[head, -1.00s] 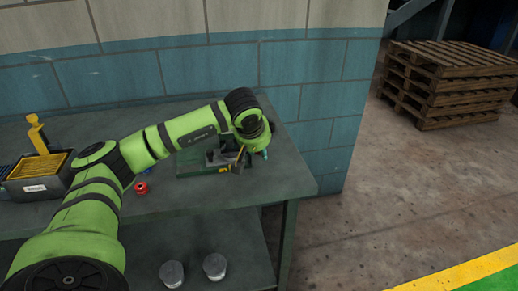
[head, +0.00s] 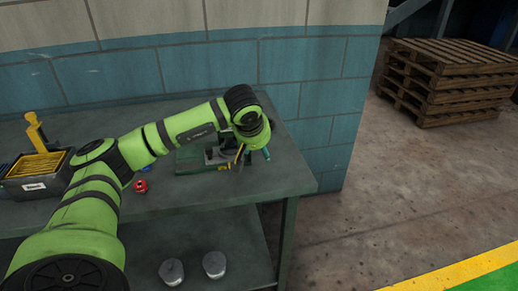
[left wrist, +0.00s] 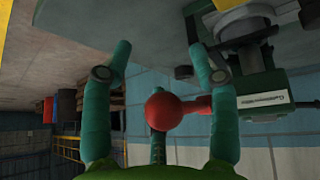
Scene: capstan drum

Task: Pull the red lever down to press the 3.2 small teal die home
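The press has a green base (head: 190,164) on the bench, partly hidden behind my left wrist in the head view. In the left wrist view its green and grey body (left wrist: 257,65) fills the upper right. The red lever's round knob (left wrist: 174,112) and short red shaft show there, between the two teal fingers of my left gripper (left wrist: 157,72), close to the palm. The fingers are spread wide, with gaps visible on both sides of the knob. I cannot make out the small teal die. My right gripper is not in view.
A black box with a yellow grid and upright yellow post (head: 36,172) stands at the bench's left. A small red piece (head: 140,186) and a blue one (head: 146,169) lie near my arm. The brick wall (head: 310,110) stands close behind. The bench's front right (head: 235,195) is clear.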

